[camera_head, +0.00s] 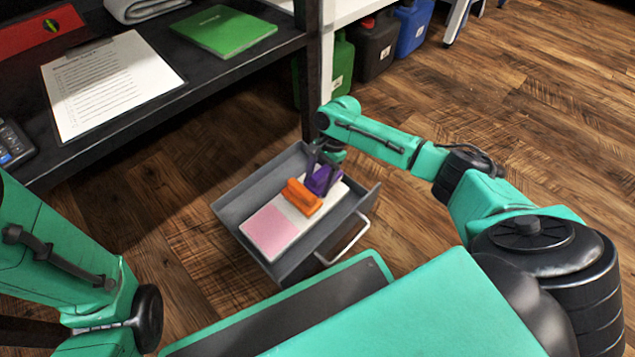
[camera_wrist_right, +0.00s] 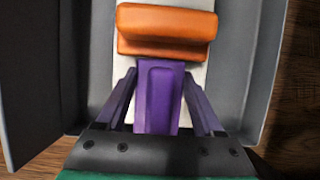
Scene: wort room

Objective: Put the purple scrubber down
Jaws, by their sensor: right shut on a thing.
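The purple scrubber (camera_head: 321,179) is inside the open grey drawer (camera_head: 237,199), at the end nearer the shelf post. In the right wrist view the purple scrubber (camera_wrist_right: 157,98) lies between the fingers of my right gripper (camera_wrist_right: 157,85). My right gripper (camera_head: 325,168) reaches down into the drawer and is shut on the scrubber. Whether the scrubber touches the drawer's contents beneath it I cannot tell. The left arm shows at the left edge of the head view, but its gripper is out of view.
An orange scrubber (camera_head: 301,197) sits right beside the purple one, on a white surface. A pink pad (camera_head: 269,232) lies at the drawer's near end. The drawer's walls stand close around my right gripper. A dark desk (camera_head: 165,107) is at upper left.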

